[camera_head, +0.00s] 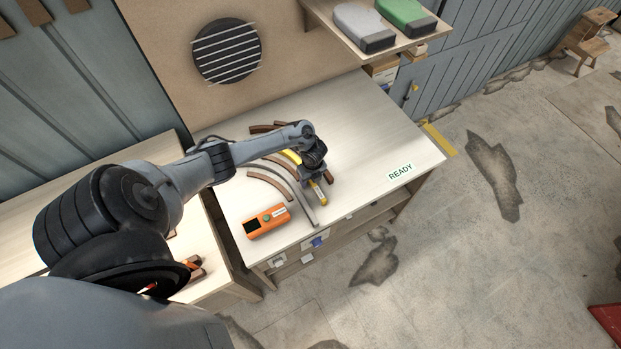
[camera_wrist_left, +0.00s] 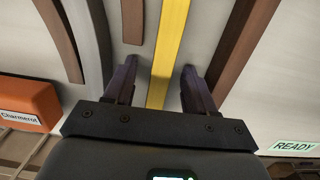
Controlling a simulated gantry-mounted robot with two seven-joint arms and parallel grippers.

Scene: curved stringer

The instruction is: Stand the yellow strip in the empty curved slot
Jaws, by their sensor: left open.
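The yellow strip (camera_wrist_left: 168,50) runs lengthwise between the two open fingers of my left gripper (camera_wrist_left: 158,85) in the left wrist view, with a gap on each side. In the head view the yellow strip (camera_head: 318,192) shows on both sides of my left gripper (camera_head: 314,178), which hides its middle. The curved pieces lie on the bench to the left: a grey curved piece (camera_head: 299,198) and a brown curved strip (camera_head: 272,180). I cannot make out which slot is empty. My right gripper is not in view.
An orange device (camera_head: 267,220) sits at the bench's front left, near the curved pieces. A READY label (camera_head: 400,172) lies on the right of the light bench top (camera_head: 375,125), which is mostly clear there. A shelf (camera_head: 385,48) overhangs the back.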

